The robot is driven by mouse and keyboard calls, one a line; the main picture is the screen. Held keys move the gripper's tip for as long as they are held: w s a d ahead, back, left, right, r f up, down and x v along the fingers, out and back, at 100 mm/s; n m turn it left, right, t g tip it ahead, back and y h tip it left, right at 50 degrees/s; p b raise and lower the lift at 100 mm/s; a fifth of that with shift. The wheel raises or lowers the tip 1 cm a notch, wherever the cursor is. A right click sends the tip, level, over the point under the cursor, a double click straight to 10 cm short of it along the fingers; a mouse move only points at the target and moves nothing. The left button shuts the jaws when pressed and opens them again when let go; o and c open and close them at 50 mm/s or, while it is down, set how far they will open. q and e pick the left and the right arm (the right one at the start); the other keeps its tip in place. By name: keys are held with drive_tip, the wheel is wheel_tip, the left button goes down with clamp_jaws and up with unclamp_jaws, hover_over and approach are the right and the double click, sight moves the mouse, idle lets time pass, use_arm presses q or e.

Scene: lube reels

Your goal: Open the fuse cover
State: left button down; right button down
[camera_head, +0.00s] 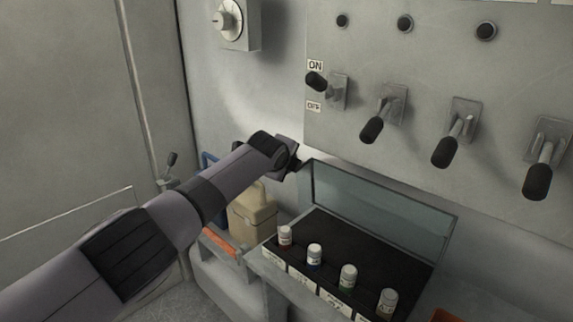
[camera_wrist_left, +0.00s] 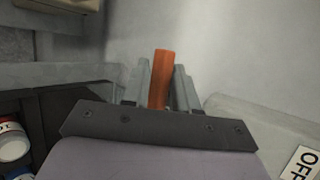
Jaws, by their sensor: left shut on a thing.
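The fuse cover (camera_head: 375,205) is a clear, thin-framed panel. It stands raised at the back of the dark fuse box (camera_head: 365,240), tilted up near the wall, and the box is uncovered. Several labelled fuses (camera_head: 314,255) stand in a row at the box's front. My left gripper (camera_head: 297,163) is at the cover's upper left corner. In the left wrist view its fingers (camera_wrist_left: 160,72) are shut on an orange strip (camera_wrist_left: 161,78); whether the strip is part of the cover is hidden. My right gripper is not in view.
A grey switch panel with several black-handled levers (camera_head: 447,150) is above and right of the box. A beige canister (camera_head: 252,212) and an orange bar (camera_head: 221,243) are left of the box. A dial (camera_head: 229,21) is on the wall. Open space lies above the fuses.

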use_arm(q)
drive_tip(key=shift+f, duration=0.15)
idle(0.3)
drive_tip(key=c, duration=1.1)
unclamp_jaws()
drive_tip(key=shift+s+r+p, duration=0.2)
drive_tip(key=shift+r+p, duration=0.2)
drive_tip(key=shift+p, duration=0.1)
drive_tip(key=shift+p+v, duration=0.85)
drive_tip(key=shift+v, duration=2.35)
drive_tip(key=shift+s+f, duration=0.1)
drive_tip(key=shift+f, duration=0.05)
